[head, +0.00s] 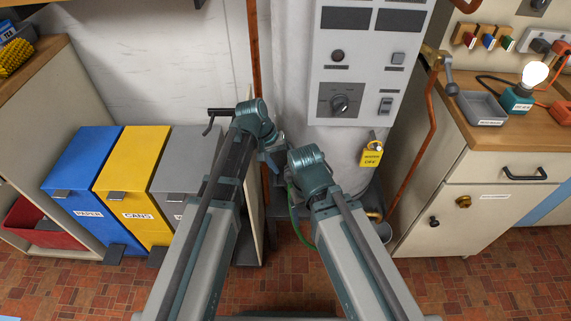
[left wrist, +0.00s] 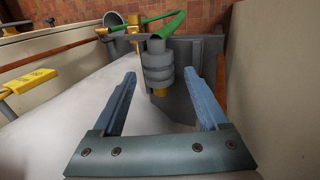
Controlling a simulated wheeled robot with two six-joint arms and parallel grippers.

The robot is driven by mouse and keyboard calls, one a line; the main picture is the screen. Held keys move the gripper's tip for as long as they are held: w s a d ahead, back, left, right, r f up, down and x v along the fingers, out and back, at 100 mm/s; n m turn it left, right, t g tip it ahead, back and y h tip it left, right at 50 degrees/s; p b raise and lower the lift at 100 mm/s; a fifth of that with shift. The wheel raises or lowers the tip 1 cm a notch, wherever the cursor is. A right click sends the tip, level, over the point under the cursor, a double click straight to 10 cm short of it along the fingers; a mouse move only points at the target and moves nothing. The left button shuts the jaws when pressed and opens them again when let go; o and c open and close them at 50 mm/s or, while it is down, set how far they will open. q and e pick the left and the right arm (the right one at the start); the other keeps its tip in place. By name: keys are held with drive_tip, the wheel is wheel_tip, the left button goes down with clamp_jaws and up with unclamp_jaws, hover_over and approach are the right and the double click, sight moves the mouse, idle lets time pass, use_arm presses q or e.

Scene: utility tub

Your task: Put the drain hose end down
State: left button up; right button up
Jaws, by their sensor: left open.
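The drain hose end shows in the left wrist view as a dark grey ribbed coupling (left wrist: 158,68), with a green hose (left wrist: 172,24) at its top and brass at its lower end. My left gripper (left wrist: 160,75) is open, with its two blue fingers on either side of the coupling in the picture. The coupling appears just beyond the fingertips, and I see no contact. In the head view the left gripper (head: 268,158) is partly hidden beside the white cylinder, and the green hose (head: 294,212) hangs below it. My right gripper is not visible.
A grey pail (head: 383,231) stands by the cylinder (head: 345,165); a yellow tag (head: 371,155) hangs on its front. Blue, yellow and grey bins (head: 185,165) stand left, a cabinet (head: 480,200) right. A beige panel (left wrist: 280,90) is close beside the left gripper. Front floor is partly clear.

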use_arm(q)
drive_tip(key=p+v, duration=0.7)
drive_tip(key=v, duration=0.1)
drive_tip(key=s+a+f+m+y, duration=0.1)
drive_tip(key=s+y, duration=0.4)
drive_tip(key=s, duration=1.1)
drive_tip(key=a+m, duration=0.1)
drive_tip(key=m, duration=0.1)
drive_tip(key=shift+s+f+m+y+b, duration=0.3)
drive_tip(key=shift+s+f+m+y, duration=0.05)
drive_tip(key=shift+s+m+y, duration=0.05)
wheel_tip(320, 180, up, 15)
drive_tip(key=p, duration=1.4)
drive_tip(key=shift+f+p, duration=0.2)
drive_tip(key=shift+p, duration=0.15)
